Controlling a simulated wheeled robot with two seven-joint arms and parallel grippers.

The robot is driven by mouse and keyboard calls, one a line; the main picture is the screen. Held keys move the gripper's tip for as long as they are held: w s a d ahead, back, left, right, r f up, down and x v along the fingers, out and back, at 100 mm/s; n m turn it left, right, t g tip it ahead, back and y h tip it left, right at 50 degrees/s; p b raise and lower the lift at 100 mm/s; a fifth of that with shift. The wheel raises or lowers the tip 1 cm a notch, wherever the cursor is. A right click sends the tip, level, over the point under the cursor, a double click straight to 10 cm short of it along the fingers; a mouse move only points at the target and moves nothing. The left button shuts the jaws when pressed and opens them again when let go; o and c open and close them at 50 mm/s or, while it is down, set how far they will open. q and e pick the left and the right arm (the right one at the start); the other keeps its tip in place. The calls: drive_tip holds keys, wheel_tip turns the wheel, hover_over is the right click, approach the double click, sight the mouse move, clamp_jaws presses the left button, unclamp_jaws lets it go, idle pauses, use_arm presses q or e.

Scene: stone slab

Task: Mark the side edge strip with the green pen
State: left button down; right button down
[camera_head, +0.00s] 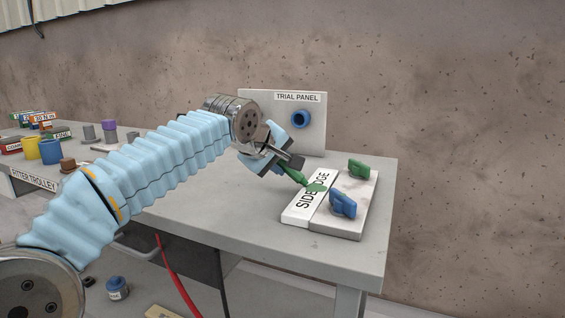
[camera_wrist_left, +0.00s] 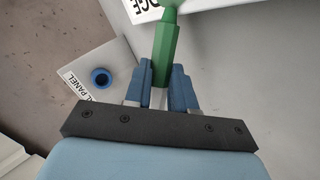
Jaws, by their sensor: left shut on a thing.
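The green pen (camera_head: 297,176) is held in my left gripper (camera_head: 284,164), which is shut on it. The pen slants down to the right, its lower end over the white side edge strip (camera_head: 293,216). A green rounded patch covers the middle of the strip's lettering; I cannot tell whether it is pen end or mark. In the left wrist view, the pen (camera_wrist_left: 166,52) sits between the blue fingers of my left gripper (camera_wrist_left: 163,82), its wider light-green end meeting the strip (camera_wrist_left: 140,8) at the top edge. Exact tip contact is hidden. My right gripper is not in view.
The stone slab (camera_head: 338,226) lies against the strip, with a green clamp (camera_head: 358,170) and a blue clamp (camera_head: 343,204) on it. An upright trial panel (camera_head: 310,138) with a blue ring stands behind. The fitter trolley (camera_head: 32,179) with cups is left. The bench front is clear.

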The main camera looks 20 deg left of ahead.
use_arm(q)
drive_tip(key=shift+a, duration=0.1)
idle(0.3)
wheel_tip(320, 180, up, 7)
drive_tip(key=p, duration=0.6)
